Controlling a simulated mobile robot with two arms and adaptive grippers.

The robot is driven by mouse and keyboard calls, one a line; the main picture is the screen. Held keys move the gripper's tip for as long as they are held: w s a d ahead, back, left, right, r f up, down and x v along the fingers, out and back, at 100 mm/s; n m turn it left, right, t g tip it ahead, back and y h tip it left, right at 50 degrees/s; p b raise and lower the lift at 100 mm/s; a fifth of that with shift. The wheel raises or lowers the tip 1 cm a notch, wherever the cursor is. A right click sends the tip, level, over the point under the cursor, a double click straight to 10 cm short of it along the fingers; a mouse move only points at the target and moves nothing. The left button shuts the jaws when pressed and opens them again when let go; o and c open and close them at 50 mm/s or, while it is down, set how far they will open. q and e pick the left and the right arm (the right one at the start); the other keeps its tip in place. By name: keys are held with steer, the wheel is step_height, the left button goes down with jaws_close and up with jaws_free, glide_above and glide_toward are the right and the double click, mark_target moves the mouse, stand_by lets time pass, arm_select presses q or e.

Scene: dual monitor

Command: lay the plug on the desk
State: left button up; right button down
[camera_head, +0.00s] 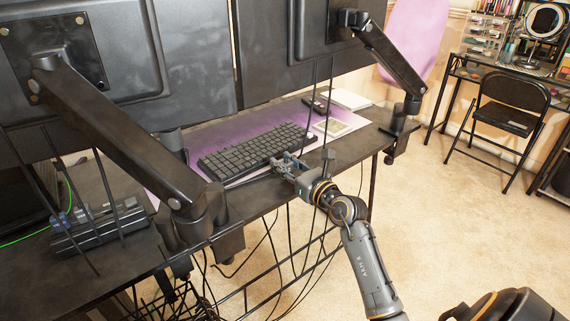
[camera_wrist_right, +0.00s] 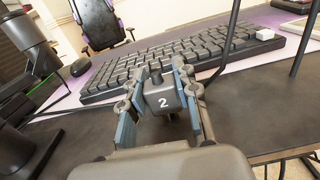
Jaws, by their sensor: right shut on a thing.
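My right gripper (camera_head: 283,164) reaches in over the near edge of the desk (camera_head: 247,205), just in front of the keyboard. In the right wrist view its two fingers (camera_wrist_right: 160,97) are shut on a dark grey plug (camera_wrist_right: 168,100) marked with a white 2. In the head view the plug is mostly hidden by the fingers. A dark cable runs close by the gripper. Bare desk surface (camera_wrist_right: 237,115) shows beside the plug in the wrist view. I cannot tell whether the plug touches the desk. My left gripper is not in view.
The keyboard (camera_head: 255,148) lies on a purple mat behind the gripper. Monitor arms (camera_head: 120,135) and two monitors (camera_head: 200,60) stand in front. A power strip (camera_head: 105,228) with several cables sits at left. Loose cables (camera_head: 285,245) hang below the desk edge.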

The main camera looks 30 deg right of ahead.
steer(key=shift+f, duration=0.1)
steer(key=c, duration=1.4)
jaws_free()
steer(key=o, duration=0.4)
